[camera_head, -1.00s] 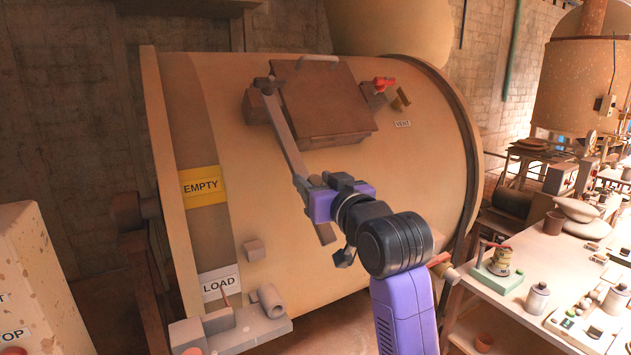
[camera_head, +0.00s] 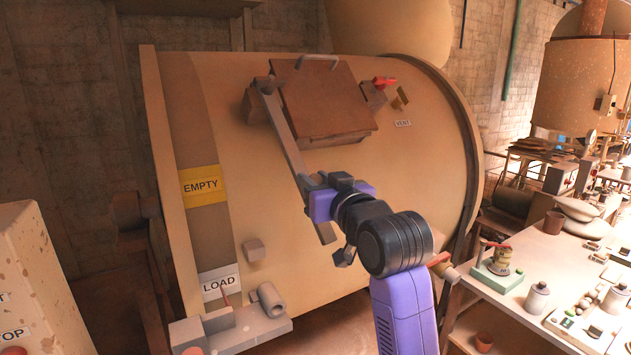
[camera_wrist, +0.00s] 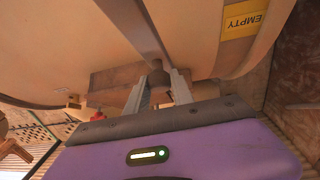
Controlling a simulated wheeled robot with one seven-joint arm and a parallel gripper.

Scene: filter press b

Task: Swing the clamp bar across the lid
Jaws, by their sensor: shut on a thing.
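The lid (camera_head: 325,100) is a brown square plate on top of the tan drum (camera_head: 350,220), shut over its opening. The clamp bar (camera_head: 288,140) is a long grey bar. Its upper end is at a pivot beside the lid's left edge, and it slants down to the right, lying off the lid across the drum's side. My gripper (camera_head: 311,194) is shut on the bar, well below the lid. In the wrist view the two pale fingers (camera_wrist: 158,88) stand either side of a short round part at the bar, and the bar (camera_wrist: 138,28) runs away towards the top.
A red vent handle (camera_head: 384,82) stands right of the lid. A pipe fitting on a bracket (camera_head: 268,300) is at the drum's lower left. A bench (camera_head: 545,255) with bottles stands at the right. The drum face right of the bar is mostly clear.

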